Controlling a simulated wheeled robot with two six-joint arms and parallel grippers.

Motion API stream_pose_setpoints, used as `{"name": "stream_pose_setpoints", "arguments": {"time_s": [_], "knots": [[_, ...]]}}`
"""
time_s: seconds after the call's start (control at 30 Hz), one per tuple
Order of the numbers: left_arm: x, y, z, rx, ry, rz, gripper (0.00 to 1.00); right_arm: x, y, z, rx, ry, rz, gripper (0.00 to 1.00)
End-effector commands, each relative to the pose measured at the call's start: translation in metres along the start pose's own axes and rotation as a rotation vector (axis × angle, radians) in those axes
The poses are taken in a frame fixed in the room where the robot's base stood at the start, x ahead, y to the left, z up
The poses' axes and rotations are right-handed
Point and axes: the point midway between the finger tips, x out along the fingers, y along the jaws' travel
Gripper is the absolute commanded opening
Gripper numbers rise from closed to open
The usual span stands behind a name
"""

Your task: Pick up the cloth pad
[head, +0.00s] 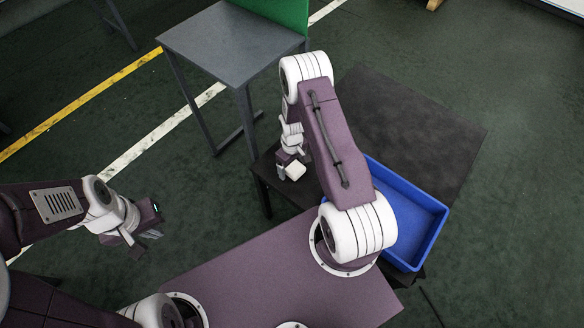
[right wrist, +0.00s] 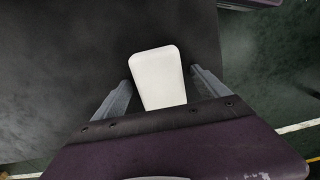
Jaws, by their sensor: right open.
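The cloth pad is a small white block with rounded corners (right wrist: 158,80). It lies on a dark table top, and it also shows in the head view (head: 295,170). My right gripper (right wrist: 160,82) is open, with one finger on each side of the pad and a visible gap to each. In the head view my right gripper (head: 293,168) is at the pad and partly covers it. My left gripper (head: 146,241) is empty, away to the left above the floor, with its fingers apart.
A blue tray (head: 437,222) is right of my right arm on the dark table (head: 420,125). A grey table (head: 225,42) with a green panel (head: 280,12) stands farther back. Open green floor with yellow and white lines is at the left.

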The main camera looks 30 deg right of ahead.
Motion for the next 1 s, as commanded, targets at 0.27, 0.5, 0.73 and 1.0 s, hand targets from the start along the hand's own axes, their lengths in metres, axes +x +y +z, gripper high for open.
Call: {"name": "stream_pose_setpoints", "arguments": {"time_s": [0.27, 0.5, 0.73, 1.0], "knots": [[0.0, 0.0, 0.0, 0.0, 0.0, 0.0, 0.0, -0.001, 0.0, 0.0, 0.0, 0.0, 0.0, 0.4], [0.0, 0.0, 0.0, 0.0, 0.0, 0.0, 0.0, -0.001, 0.0, 0.0, 0.0, 0.0, 0.0, 0.18], [-0.003, 0.0, 0.0, 0.0, 0.0, 0.0, 0.0, -0.013, 0.0, -0.001, 0.0, 0.002, 0.001, 0.18], [-0.011, 0.0, -0.001, 0.0, 0.0, 0.0, 0.0, -0.057, -0.003, 0.022, 0.003, -0.002, -0.001, 0.18]]}}
